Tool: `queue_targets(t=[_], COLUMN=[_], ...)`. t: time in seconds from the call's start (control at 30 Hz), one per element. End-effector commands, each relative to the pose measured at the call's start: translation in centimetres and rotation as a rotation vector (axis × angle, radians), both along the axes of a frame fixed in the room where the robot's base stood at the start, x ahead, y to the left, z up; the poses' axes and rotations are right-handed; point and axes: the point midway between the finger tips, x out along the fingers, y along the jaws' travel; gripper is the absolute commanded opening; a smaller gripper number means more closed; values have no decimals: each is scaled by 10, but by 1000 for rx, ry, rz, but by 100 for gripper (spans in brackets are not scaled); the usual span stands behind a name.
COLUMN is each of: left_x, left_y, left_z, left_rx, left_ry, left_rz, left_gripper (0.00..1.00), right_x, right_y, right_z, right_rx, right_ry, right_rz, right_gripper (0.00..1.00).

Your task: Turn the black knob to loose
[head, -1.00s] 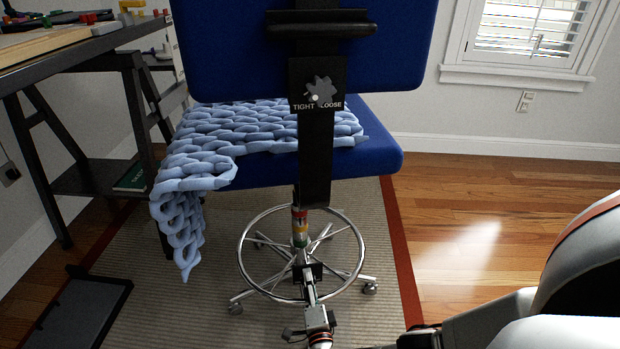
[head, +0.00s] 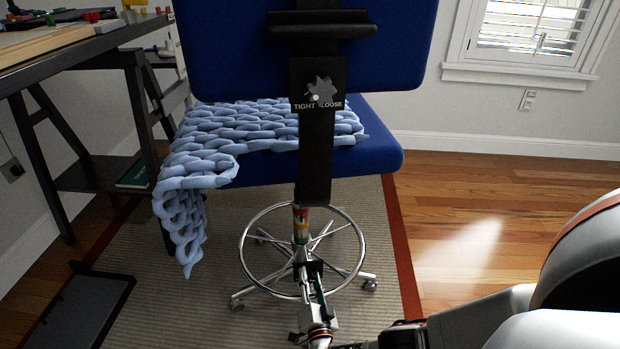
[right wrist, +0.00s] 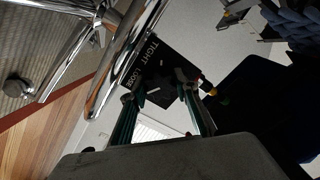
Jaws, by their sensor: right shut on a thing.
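In the right wrist view a black plate (right wrist: 147,62) carries the words TIGHT and LOOSE. The black knob (right wrist: 166,92) sits beside the words, dark against the plate, so its exact outline and setting are hard to read. My right gripper (right wrist: 160,96) has its fingers on either side of the knob and is shut on it. In the head view my right gripper (head: 314,274) is low at the chair's column, below the seat, and hides the knob. A grey lobed knob (head: 321,92) with its own TIGHT/LOOSE label is on the chair's back. My left gripper is not in view.
The blue chair (head: 375,150) has a light-blue knitted blanket (head: 200,165) over its seat. A chrome foot ring (head: 247,262) and base legs surround the column close to my gripper. A desk (head: 90,52) stands at left; wooden floor (head: 480,215) is free at right.

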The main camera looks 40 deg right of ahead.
Motion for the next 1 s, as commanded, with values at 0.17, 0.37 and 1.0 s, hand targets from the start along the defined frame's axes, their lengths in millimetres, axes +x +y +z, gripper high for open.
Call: queue_targets(t=[0.17, 0.37, 1.0], left_x=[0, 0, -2], left_y=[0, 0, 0], left_z=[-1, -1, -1], left_rx=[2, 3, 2], left_ry=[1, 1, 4], left_rz=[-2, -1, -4], left_gripper=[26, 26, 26], right_x=[-2, -2, -2], right_y=[1, 1, 1], right_z=[-2, -2, -1], right_rx=[-12, -12, -10], right_ry=[13, 13, 9], right_rz=[1, 1, 0], right_gripper=[9, 9, 48])
